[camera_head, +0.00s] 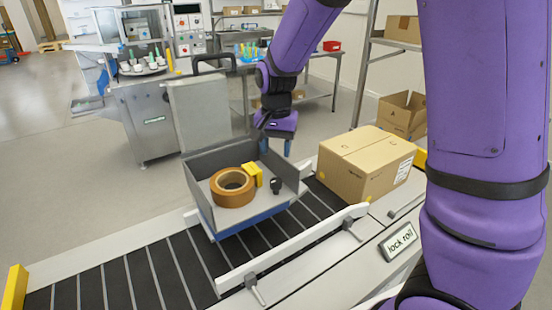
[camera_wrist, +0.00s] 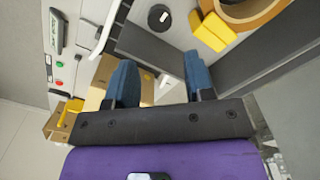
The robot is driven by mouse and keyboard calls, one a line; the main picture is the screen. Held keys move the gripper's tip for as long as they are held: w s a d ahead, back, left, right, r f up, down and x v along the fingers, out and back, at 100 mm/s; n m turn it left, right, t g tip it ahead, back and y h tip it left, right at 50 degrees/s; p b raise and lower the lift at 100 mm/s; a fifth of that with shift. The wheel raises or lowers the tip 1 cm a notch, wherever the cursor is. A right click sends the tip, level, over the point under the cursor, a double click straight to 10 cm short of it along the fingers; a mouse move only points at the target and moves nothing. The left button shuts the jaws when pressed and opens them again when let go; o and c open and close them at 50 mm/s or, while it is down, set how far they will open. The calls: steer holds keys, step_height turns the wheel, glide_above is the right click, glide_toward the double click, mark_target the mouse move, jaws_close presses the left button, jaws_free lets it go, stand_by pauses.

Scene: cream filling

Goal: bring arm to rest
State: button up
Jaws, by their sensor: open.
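My purple arm reaches in from the right in the head view. My gripper (camera_wrist: 163,85) shows in the wrist view with its two blue fingers well apart and nothing between them. In the head view it hangs just behind the right rear corner of an open grey case, and its fingertips are partly hidden. The case (camera_head: 193,195) stands on the conveyor with its lid (camera_head: 200,108) raised. Inside lie a roll of brown tape (camera_head: 232,199), a yellow block (camera_head: 252,175) and a small black object (camera_head: 276,186).
A closed cardboard box (camera_head: 366,168) stands on the conveyor right of the case. White guide rails (camera_head: 290,250) edge the conveyor belt (camera_head: 140,280). A machine with a glass-walled top (camera_head: 150,120) stands behind at left. A shelf with cartons (camera_head: 402,115) is at back right.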

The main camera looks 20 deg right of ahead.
steer(key=shift+r, duration=0.25)
stand_by(0.3)
